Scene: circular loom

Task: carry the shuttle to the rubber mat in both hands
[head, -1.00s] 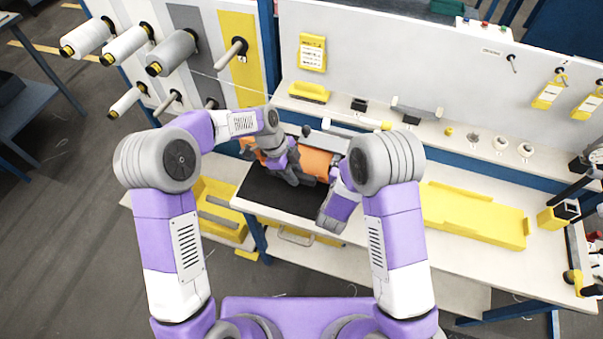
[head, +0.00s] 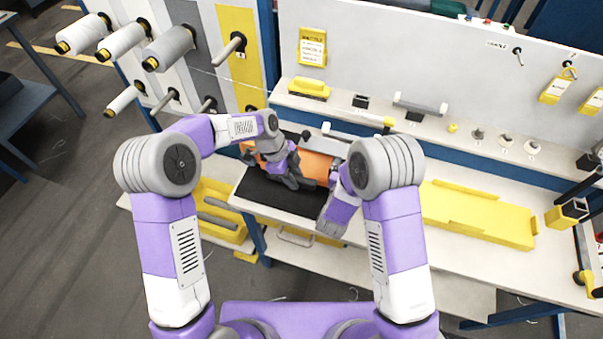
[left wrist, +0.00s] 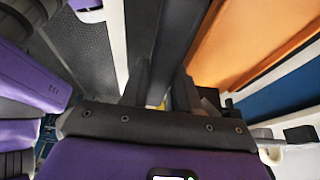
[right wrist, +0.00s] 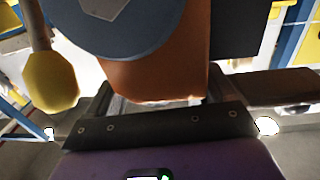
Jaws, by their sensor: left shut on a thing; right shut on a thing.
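The orange shuttle (head: 316,166) is at the left end of the workbench, level with the back of the black rubber mat (head: 266,190). I cannot tell whether it touches the mat. My left gripper (head: 291,180) is shut on a dark part along the shuttle's near side. In the left wrist view that dark bar (left wrist: 158,40) runs between the fingers, with the orange body (left wrist: 245,40) to its right. My right gripper (right wrist: 158,98) is shut on the shuttle's orange end (right wrist: 155,80), below a blue-grey disc. My right arm hides this grip in the head view.
Yellow trays lie on the bench (head: 480,215) at right and on the lower shelf (head: 222,208) at left. A yellow knob (right wrist: 50,82) is close beside the shuttle in the right wrist view. Small parts stand on the back ledge. Thread spools (head: 122,40) jut out at upper left.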

